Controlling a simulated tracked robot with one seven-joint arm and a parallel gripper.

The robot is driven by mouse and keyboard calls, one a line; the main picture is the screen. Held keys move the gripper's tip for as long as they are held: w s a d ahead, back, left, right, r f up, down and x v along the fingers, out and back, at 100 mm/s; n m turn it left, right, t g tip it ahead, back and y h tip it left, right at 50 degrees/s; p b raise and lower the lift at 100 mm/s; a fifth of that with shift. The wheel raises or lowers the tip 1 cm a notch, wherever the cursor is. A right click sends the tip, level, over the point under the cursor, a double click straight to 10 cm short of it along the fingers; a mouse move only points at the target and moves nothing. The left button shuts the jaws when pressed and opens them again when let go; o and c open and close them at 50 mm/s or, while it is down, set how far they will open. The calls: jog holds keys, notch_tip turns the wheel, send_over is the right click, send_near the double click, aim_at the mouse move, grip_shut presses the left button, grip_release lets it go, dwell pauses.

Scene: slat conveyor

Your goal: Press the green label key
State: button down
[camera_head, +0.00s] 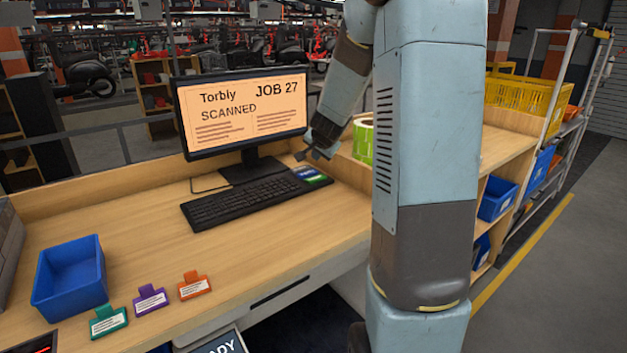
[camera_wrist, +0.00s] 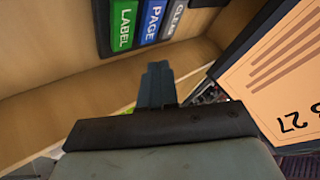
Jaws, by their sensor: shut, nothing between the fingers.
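The green LABEL key (camera_wrist: 123,25) shows at the top of the wrist view, at the left end of a dark key pad, beside a blue PAGE key (camera_wrist: 152,22) and a grey CLEAR key (camera_wrist: 175,18). In the head view the small key pad (camera_head: 313,175) lies on the desk, right of the keyboard. My gripper (camera_wrist: 157,70) is shut and empty, its fingers together. In the wrist view the fingertips appear below the keys with a gap between. In the head view my gripper (camera_head: 307,155) is close to the pad, just right of the monitor; its exact height above is hard to tell.
The monitor (camera_head: 243,113) reads "Torbly JOB 27 SCANNED" and stands close to my gripper. A black keyboard (camera_head: 245,197) lies in front of it. A blue bin (camera_head: 70,278) and green, purple and orange tags are at the desk's left. A low wooden ledge runs behind the pad.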

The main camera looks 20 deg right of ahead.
aim_at(317, 179)
jog(key=shift+f, duration=2.25)
jog(key=shift+f, duration=0.8)
dwell(1.5)
jog(key=shift+r, duration=0.1)
dwell(0.4)
jog(key=shift+r, duration=3.3)
